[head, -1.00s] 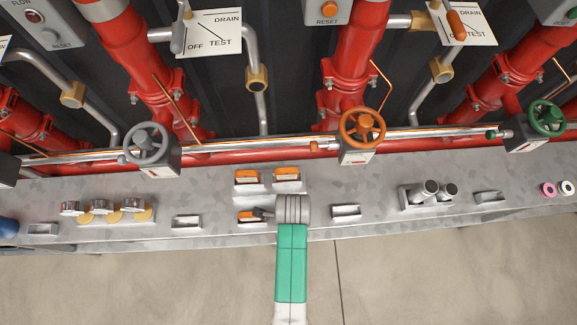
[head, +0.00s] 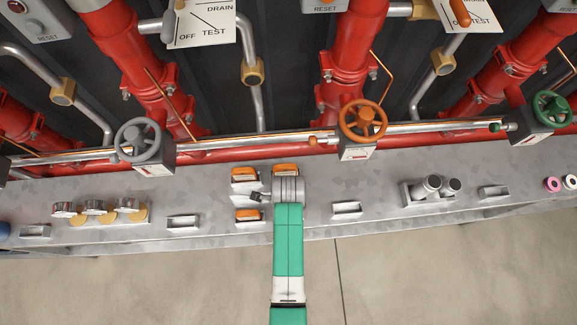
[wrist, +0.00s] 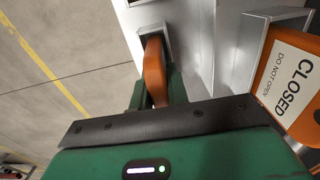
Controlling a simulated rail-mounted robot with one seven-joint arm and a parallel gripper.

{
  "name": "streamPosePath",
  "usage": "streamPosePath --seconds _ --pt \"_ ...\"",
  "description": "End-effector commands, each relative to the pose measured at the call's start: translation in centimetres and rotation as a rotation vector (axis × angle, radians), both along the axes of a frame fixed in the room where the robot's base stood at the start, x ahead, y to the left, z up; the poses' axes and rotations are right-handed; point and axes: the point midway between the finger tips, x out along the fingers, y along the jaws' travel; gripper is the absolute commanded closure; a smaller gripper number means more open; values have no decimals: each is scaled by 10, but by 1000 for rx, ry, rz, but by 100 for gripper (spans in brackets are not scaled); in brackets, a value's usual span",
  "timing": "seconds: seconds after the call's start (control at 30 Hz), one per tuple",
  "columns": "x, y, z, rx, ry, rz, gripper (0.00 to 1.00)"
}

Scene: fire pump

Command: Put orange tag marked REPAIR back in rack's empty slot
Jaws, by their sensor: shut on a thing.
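My gripper (wrist: 156,92) is shut on an orange tag (wrist: 155,68), seen edge-on between its fingers in the wrist view. The tag's far end is at the mouth of a metal slot (wrist: 148,30); I cannot tell whether it is inside. No REPAIR marking is readable. In the head view the wrist (head: 287,190) covers the rack's right side, and the held tag is not clearly visible there. Other orange tags stand at the rack's upper left (head: 245,174), upper right (head: 285,168) and lower left (head: 248,215). A CLOSED tag (wrist: 292,85) stands at right in the wrist view.
The rack is on a grey shelf (head: 320,215) below red pipes and an orange handwheel (head: 363,120). Metal holders stand left (head: 183,222) and right (head: 346,209) of it. Brass-coloured pieces (head: 95,212) stand farther left, and grey cylinders (head: 430,186) farther right.

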Motion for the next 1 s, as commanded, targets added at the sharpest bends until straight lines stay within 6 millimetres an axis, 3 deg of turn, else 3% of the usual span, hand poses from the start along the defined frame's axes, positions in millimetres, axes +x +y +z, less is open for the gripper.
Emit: streamPosePath --seconds 0.03,0.07,0.17,0.47,0.57,0.8,1.0 --pt "0 0 -2 0 1 0 100" --pt "0 0 -3 0 1 0 82" --pt "0 0 -2 0 1 0 62" --pt "0 0 1 0 0 0 62" --pt "1 0 17 0 -2 0 62" --pt "1 0 80 0 -4 0 62" --pt "0 0 113 0 -1 0 62"
